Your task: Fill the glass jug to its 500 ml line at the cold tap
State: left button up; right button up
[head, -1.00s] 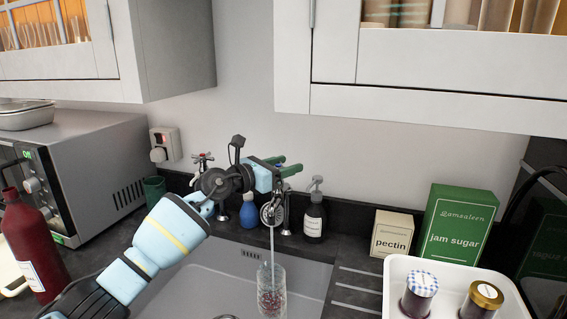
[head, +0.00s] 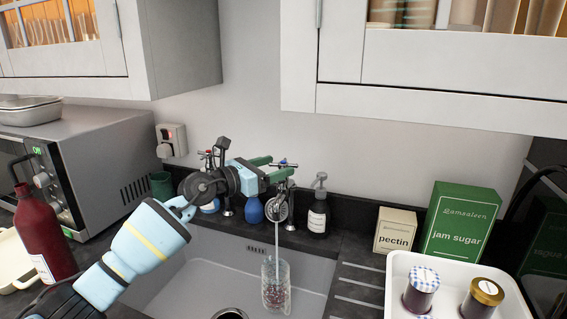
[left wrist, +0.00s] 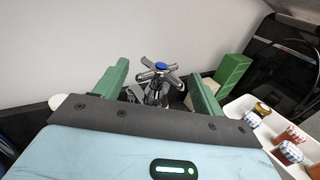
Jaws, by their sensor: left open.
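The clear glass jug (head: 267,291) stands in the sink under the cold tap, its lower part looking reddish. A thin stream of water (head: 276,236) runs from the tap into it. I cannot read the 500 ml line or the water level. The cold tap's cross handle with a blue cap (head: 284,163) shows just beyond my left gripper (head: 273,168). In the left wrist view the cold tap handle (left wrist: 158,70) appears between the two green fingers of the left gripper (left wrist: 160,82), which are open and apart from it. My right gripper is out of view.
A red-capped tap (head: 207,155) and a blue bottle (head: 253,211) are beside my left gripper. A dark soap bottle (head: 317,217) stands right of the tap. A white tray (head: 398,268) with jam jars, pectin and jam sugar boxes are at right; a red bottle (head: 44,240) at left.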

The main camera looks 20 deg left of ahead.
pick_arm(q)
jog(key=shift+v, duration=1.4)
dwell(6.6)
